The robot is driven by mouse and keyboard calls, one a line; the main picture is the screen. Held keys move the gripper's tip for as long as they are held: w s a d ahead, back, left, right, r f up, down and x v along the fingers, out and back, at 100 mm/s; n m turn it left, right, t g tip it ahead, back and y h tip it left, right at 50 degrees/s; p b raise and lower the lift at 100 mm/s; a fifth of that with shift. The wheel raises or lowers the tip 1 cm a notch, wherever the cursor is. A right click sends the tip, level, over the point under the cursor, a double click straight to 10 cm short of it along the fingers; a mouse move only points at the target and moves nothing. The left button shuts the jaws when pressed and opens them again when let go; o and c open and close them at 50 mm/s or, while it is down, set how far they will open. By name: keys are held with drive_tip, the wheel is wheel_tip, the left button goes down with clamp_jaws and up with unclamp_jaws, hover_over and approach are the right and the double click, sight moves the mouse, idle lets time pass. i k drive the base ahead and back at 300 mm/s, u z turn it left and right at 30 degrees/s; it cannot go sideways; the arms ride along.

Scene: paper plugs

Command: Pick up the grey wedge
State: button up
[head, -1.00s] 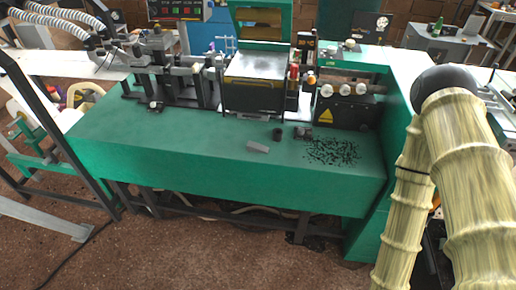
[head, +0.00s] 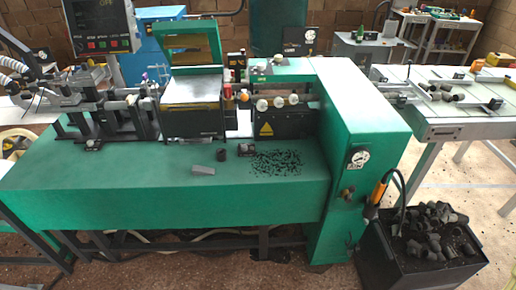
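The grey wedge (head: 203,170) lies on the green machine bench (head: 110,190), left of centre and near the bench's front edge in the head view. It is a small, light grey block with a sloping shape. A small dark cylinder (head: 222,154) stands just behind it to the right, apart from it. My gripper is not in view.
A dark fitting (head: 245,149) and scattered black bits (head: 278,163) lie to the wedge's right. Machine parts (head: 195,105) stand behind. A dark bin of black pieces (head: 385,262) stands on the floor at right. The bench left of the wedge is clear.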

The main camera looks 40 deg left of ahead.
sight(198, 170)
drive_tip(key=z, duration=0.55)
drive_tip(key=i, duration=1.45)
drive_tip(key=u, duration=3.6)
